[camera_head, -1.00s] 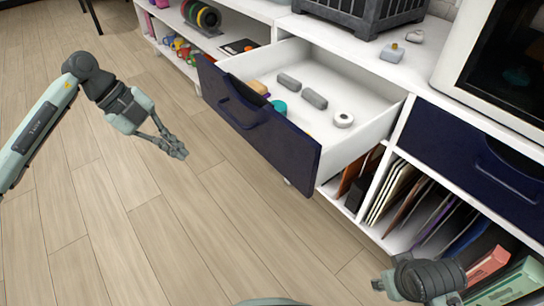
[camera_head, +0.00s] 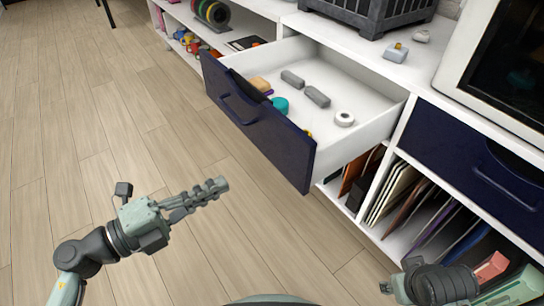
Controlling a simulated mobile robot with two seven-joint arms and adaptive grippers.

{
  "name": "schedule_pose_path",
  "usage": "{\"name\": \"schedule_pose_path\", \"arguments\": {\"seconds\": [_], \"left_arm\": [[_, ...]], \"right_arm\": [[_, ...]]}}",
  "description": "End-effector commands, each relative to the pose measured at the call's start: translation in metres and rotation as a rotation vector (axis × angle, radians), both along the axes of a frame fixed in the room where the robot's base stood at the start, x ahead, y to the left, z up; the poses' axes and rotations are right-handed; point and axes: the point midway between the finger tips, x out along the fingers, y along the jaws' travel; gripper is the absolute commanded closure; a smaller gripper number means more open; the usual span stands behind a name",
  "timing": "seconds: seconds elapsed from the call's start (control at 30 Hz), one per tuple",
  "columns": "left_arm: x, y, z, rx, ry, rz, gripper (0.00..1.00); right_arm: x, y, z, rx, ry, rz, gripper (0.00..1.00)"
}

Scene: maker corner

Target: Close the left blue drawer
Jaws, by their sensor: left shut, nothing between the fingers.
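The left blue drawer (camera_head: 262,128) stands pulled out from the white cabinet, with a dark blue front and a white inside. Its handle (camera_head: 238,104) is on the front face. In it lie grey blocks (camera_head: 317,97), a teal round piece (camera_head: 281,105), a white ring (camera_head: 344,119) and a tan item. My left gripper (camera_head: 221,185) is shut and empty, in front of the drawer and apart from it, pointing right. My right arm shows at the lower right; its fingers are not clearly visible.
A second blue drawer (camera_head: 478,160) at the right is shut. Below it are upright folders and boards (camera_head: 410,205). A dark crate (camera_head: 370,14) and a framed screen stand on the cabinet top. The wooden floor (camera_head: 95,125) before the drawer is clear.

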Motion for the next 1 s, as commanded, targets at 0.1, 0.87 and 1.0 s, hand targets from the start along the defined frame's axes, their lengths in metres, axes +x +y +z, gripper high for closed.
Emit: {"name": "schedule_pose_path", "arguments": {"seconds": [0.1,0.87,1.0], "left_arm": [[0.014,-0.019,0.003,-0.005,-0.002,-0.001,1.00],[0.073,-0.102,0.000,0.000,0.003,-0.004,1.00],[0.073,-0.102,0.000,0.000,0.003,-0.004,1.00]], "right_arm": [[-0.001,-0.001,-0.006,0.001,0.011,0.000,0.60],[0.010,0.002,-0.027,0.017,0.007,0.001,0.60],[0.009,0.002,-0.027,0.016,0.009,0.002,0.60]]}}
